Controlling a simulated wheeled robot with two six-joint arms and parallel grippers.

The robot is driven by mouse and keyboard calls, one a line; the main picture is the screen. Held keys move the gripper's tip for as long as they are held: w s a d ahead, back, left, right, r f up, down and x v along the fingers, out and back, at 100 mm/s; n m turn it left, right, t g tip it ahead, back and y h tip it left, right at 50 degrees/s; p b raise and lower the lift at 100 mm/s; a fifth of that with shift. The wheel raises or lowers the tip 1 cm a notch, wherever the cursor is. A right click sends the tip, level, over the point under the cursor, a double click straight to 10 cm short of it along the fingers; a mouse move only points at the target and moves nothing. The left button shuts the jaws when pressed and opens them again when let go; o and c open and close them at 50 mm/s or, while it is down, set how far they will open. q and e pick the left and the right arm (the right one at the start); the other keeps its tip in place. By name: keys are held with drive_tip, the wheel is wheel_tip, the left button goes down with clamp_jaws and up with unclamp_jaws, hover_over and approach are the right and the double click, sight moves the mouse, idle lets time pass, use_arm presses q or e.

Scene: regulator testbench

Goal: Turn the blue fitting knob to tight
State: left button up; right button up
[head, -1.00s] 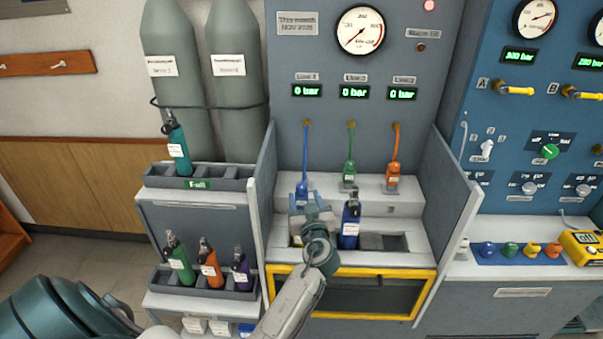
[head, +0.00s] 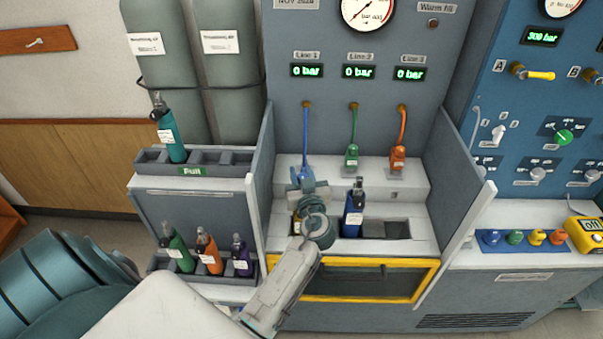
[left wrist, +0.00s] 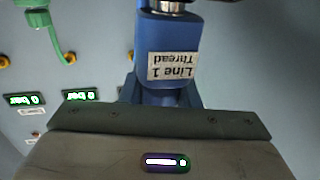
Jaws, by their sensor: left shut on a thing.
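The blue fitting (head: 304,172) hangs at the end of the blue Line 1 hose (head: 306,132), at the left of the test bay. In the left wrist view the blue fitting (left wrist: 167,45) carries an upside-down label reading "Line 1 Thread", with a metal collar at the top edge. My left gripper (head: 304,185) is shut on the fitting; its fingers and wrist hide the lower part in the head view. The knob's turn mark is not visible. The Line 1 display (head: 307,71) reads 0 bar. My right gripper is not in view.
A blue bottle (head: 353,216) stands in the bay right of my gripper; a yellowish one (head: 296,224) is partly hidden below it. Green (head: 351,158) and orange (head: 398,158) fittings hang to the right. Side panels (head: 461,190) bound the bay. A bottle rack (head: 222,160) stands left.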

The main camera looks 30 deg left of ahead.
use_arm(q)
drive_tip(key=shift+c, duration=1.3)
drive_tip(key=shift+f+m+t+h+b, duration=0.15)
drive_tip(key=shift+m+t+h+b, duration=0.35)
drive_tip(key=shift+m+t+h, duration=0.15)
drive_tip(key=shift+w+d+m+t+h+b, duration=0.1)
drive_tip(key=shift+m+t+h+b, duration=0.2)
drive_tip(key=shift+m+t+h, duration=0.5)
drive_tip(key=shift+d+m+t+h, duration=0.1)
drive_tip(key=shift+m+t+h, duration=0.25)
drive_tip(key=shift+m+h, duration=0.55)
drive_tip(key=h, duration=0.1)
drive_tip(key=m+t+h, duration=0.1)
drive_tip(key=h, duration=0.1)
drive_tip(key=shift+w+d+r+p, duration=0.15)
drive_tip(key=shift+r+p, duration=0.05)
drive_tip(key=shift+p, duration=0.2)
drive_tip(key=shift+d+m+t+h+p, duration=0.1)
drive_tip(key=shift+m+t+h+p, duration=0.3)
drive_tip(key=shift+m+h, duration=0.65)
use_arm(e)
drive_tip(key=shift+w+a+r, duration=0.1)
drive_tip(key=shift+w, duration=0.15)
use_arm(q)
drive_tip(key=shift+f+h, duration=0.1)
drive_tip(key=shift+h, duration=0.2)
